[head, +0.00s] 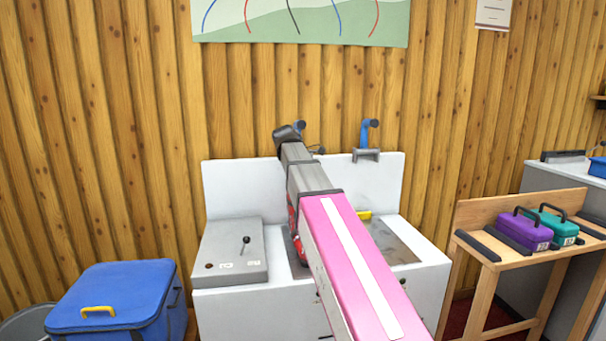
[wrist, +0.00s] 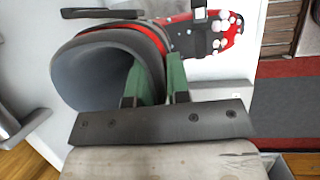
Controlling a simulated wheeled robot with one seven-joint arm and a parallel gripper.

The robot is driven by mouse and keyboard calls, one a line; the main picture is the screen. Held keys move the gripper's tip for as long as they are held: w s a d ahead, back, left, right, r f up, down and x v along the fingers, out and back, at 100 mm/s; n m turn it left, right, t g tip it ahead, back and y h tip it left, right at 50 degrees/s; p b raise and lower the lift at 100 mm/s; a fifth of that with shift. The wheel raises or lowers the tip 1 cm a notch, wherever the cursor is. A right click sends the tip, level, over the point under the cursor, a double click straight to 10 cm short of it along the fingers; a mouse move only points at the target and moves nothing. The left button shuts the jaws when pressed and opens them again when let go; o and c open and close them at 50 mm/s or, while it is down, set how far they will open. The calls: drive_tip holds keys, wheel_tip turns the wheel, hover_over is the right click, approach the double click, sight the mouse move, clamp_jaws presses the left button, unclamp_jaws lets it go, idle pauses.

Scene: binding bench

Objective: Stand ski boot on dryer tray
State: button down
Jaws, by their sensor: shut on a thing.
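In the head view only a red sliver of the boot (head: 293,222) shows beside my arm; my arm hides the gripper. A white bench unit (head: 240,312) stands behind and below the arm. I cannot tell which part is the dryer tray.
The unit has a grey panel (head: 225,268) with a lever at left and a recess (head: 400,250) at right. A blue lidded box (head: 115,300) stands left. A wooden rack (head: 500,262) with purple (head: 522,230) and teal (head: 560,226) cases stands right.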

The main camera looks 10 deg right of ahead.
drive_tip(key=shift+f, duration=0.2)
drive_tip(key=c, duration=1.1)
unclamp_jaws()
drive_tip(key=v, duration=1.2)
